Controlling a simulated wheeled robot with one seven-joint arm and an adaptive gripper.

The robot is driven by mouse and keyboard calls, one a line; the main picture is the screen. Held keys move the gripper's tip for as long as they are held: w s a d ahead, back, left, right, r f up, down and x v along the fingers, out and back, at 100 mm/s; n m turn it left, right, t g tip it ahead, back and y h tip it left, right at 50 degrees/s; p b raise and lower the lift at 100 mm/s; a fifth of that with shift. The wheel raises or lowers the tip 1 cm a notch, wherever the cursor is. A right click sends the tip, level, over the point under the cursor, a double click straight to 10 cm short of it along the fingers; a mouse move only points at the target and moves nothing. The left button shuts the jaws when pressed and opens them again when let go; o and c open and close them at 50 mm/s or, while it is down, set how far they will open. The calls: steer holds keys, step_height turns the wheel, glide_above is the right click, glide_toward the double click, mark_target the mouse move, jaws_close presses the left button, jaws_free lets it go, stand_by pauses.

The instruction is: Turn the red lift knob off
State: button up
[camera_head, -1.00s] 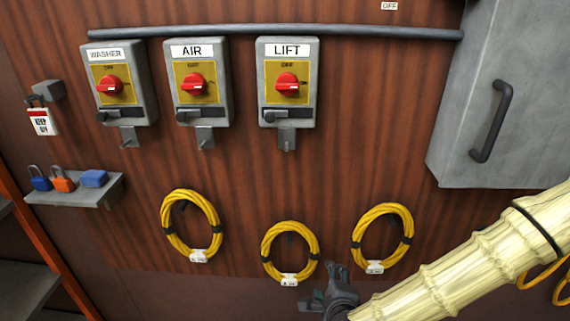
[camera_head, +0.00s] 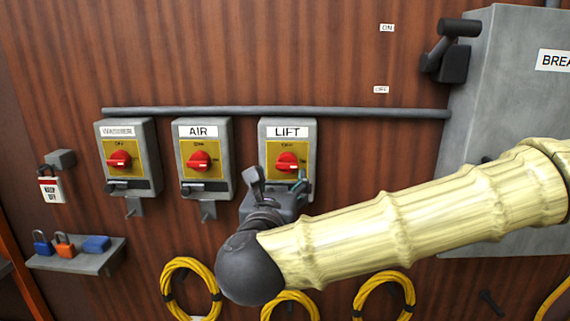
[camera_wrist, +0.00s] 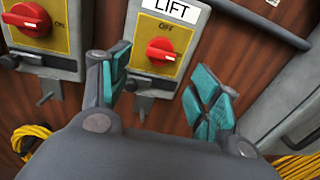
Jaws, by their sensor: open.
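The red lift knob (camera_head: 287,162) sits on the yellow plate of the grey LIFT box (camera_head: 308,135), the rightmost of three switch boxes. In the wrist view the lift knob (camera_wrist: 160,51) shows between my fingers, some way beyond them, under an OFF mark on the plate. My gripper (camera_head: 277,182) is open and empty, in front of and just below the knob in the head view. Its teal finger pads (camera_wrist: 165,85) are spread apart and do not touch the knob. The gripper hides the lower part of the LIFT box in the head view.
The AIR box (camera_head: 220,135) and WASHER box (camera_head: 145,132) stand left of the LIFT box. A grey pipe (camera_head: 350,112) runs above them. A grey breaker cabinet (camera_head: 510,100) is at right. Yellow cable coils (camera_head: 175,290) hang below.

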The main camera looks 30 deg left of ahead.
mark_target(286, 167)
steer(key=p+x, duration=0.3)
steer(key=x, duration=0.5)
steer(key=shift+w+a, duration=0.2)
steer(key=shift+c, duration=0.5)
steer(key=c, duration=0.9)
